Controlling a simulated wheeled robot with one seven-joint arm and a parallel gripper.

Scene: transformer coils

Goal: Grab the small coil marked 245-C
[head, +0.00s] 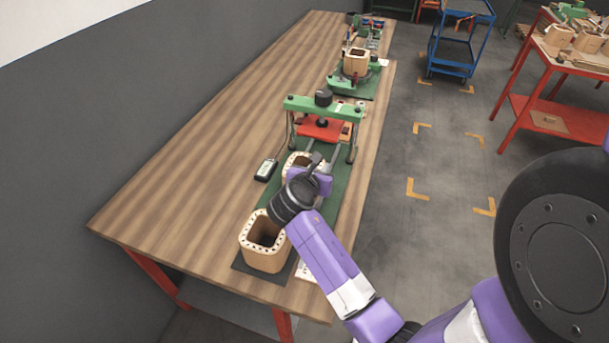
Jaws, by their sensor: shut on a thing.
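A small tan coil (291,162) with a holed top rim stands on the green mat near the front part of the long bench, partly hidden behind my wrist. My gripper (313,165) is at its right side and is shut on it. The fingertips are mostly hidden, so the exact hold does not show. A larger tan coil (264,255) with a square opening stands at the near end of the bench, below and left of my wrist. I cannot read any marking on either coil.
A green press (323,108) with a red plate stands just beyond the held coil. A dark handheld meter (266,170) lies left of it. Another coil (356,62) stands farther back. The bench's left side is clear. A blue cart (460,45) and red tables stand across the aisle.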

